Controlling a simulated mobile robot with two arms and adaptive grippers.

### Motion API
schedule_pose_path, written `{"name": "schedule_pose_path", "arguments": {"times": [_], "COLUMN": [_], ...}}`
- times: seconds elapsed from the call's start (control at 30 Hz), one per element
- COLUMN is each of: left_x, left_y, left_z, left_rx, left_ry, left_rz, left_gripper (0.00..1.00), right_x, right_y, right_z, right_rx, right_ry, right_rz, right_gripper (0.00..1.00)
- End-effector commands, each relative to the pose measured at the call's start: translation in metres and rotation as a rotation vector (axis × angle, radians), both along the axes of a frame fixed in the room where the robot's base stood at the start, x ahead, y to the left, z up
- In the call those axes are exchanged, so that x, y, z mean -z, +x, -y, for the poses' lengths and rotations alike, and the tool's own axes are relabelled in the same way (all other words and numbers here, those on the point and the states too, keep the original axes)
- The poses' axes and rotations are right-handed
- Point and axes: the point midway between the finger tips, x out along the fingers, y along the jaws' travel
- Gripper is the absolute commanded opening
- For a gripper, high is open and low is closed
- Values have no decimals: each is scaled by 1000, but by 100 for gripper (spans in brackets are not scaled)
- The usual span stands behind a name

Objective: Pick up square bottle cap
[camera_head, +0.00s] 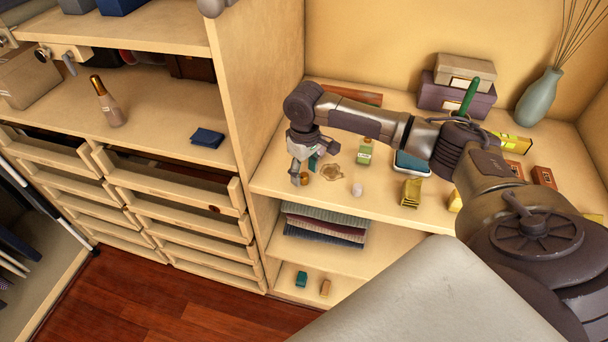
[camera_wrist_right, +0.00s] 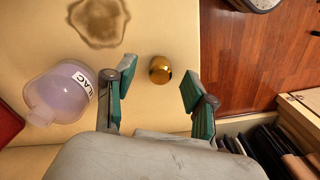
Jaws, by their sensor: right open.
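A small gold bottle cap (camera_wrist_right: 159,69), rounded in shape, lies on the pale wooden shelf (camera_wrist_right: 165,25). It also shows in the head view (camera_head: 306,179), right by my right gripper (camera_head: 303,170). In the right wrist view my right gripper (camera_wrist_right: 159,82) is open, its green-padded fingers on either side of the cap, with a gap to each. Nothing is held. A clear lilac bottle (camera_wrist_right: 62,92) with a dark-lettered label lies beside the left finger.
A brownish stain (camera_head: 332,172) lies right of the gripper. Farther right are a small pale item (camera_head: 357,190), a green-labelled bottle (camera_head: 365,154) and a gold box (camera_head: 411,192). A wooden partition (camera_head: 245,90) stands to the left. The shelf's front edge is close.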

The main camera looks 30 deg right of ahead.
Motion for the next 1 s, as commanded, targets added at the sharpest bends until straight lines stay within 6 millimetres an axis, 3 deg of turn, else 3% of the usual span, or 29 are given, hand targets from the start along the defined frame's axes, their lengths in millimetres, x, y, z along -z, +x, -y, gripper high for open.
{"name": "schedule_pose_path", "arguments": {"times": [0.13, 0.37, 0.67, 1.0], "left_x": [-3, -2, -3, -2], "left_y": [0, 0, 0, 0], "left_z": [0, 0, 0, 0], "left_rx": [0, 1, 1, 1], "left_ry": [0, 0, 0, 0], "left_rz": [0, 0, 1, 1], "left_gripper": [40, 40, 40, 40], "right_x": [13, 15, 14, 12], "right_y": [0, 0, 0, 0], "right_z": [0, 0, -1, 0], "right_rx": [-1, -1, -1, -1], "right_ry": [-1, -1, 0, -1], "right_rz": [0, 1, 1, 2], "right_gripper": [55, 55, 7, 6]}}
